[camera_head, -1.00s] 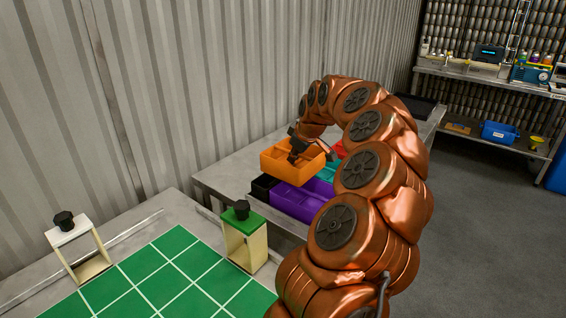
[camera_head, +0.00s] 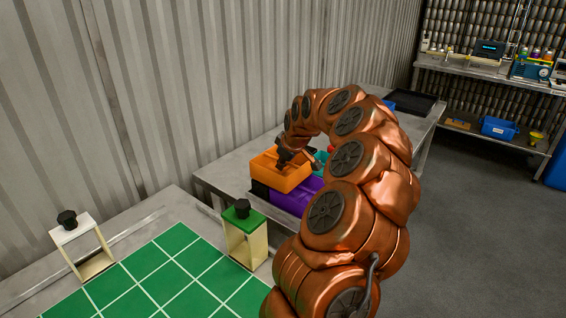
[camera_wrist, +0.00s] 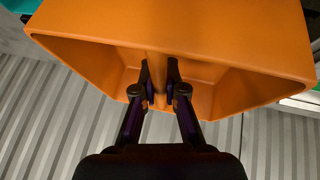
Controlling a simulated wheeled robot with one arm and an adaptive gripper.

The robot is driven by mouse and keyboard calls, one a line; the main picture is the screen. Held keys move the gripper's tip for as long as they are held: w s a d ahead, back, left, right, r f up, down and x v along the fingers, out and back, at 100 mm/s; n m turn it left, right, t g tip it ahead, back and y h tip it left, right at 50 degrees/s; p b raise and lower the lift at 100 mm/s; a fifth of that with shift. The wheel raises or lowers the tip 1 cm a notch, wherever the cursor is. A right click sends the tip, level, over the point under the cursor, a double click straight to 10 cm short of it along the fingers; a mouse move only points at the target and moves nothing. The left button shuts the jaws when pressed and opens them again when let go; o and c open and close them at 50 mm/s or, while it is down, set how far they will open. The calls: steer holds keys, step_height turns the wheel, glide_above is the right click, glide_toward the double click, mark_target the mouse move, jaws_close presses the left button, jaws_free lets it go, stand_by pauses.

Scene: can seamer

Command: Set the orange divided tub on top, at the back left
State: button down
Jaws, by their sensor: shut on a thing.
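The orange divided tub (camera_head: 279,177) is at my gripper (camera_head: 288,158), over the left part of a group of tubs on the far bench. In the wrist view the two fingers of my gripper (camera_wrist: 160,95) pinch the divider of the orange tub (camera_wrist: 190,25). Below it are a black tub (camera_head: 259,190) at the left and a purple tub (camera_head: 292,198) in front. A teal tub (camera_head: 320,160) shows partly behind my arm. I cannot tell whether the orange tub touches the tubs beneath it.
A green gridded board (camera_head: 165,275) lies on the near bench, with a green-topped stand (camera_head: 243,230) and a white-topped stand (camera_head: 82,240) beside it. A corrugated wall (camera_head: 180,90) runs close behind the benches. A black tray (camera_head: 415,103) lies at the far bench end.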

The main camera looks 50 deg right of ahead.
steer(key=shift+f+b, duration=0.35)
steer(key=shift+f, duration=0.1)
steer(key=c, duration=1.2)
jaws_free()
steer(key=shift+c, duration=0.2)
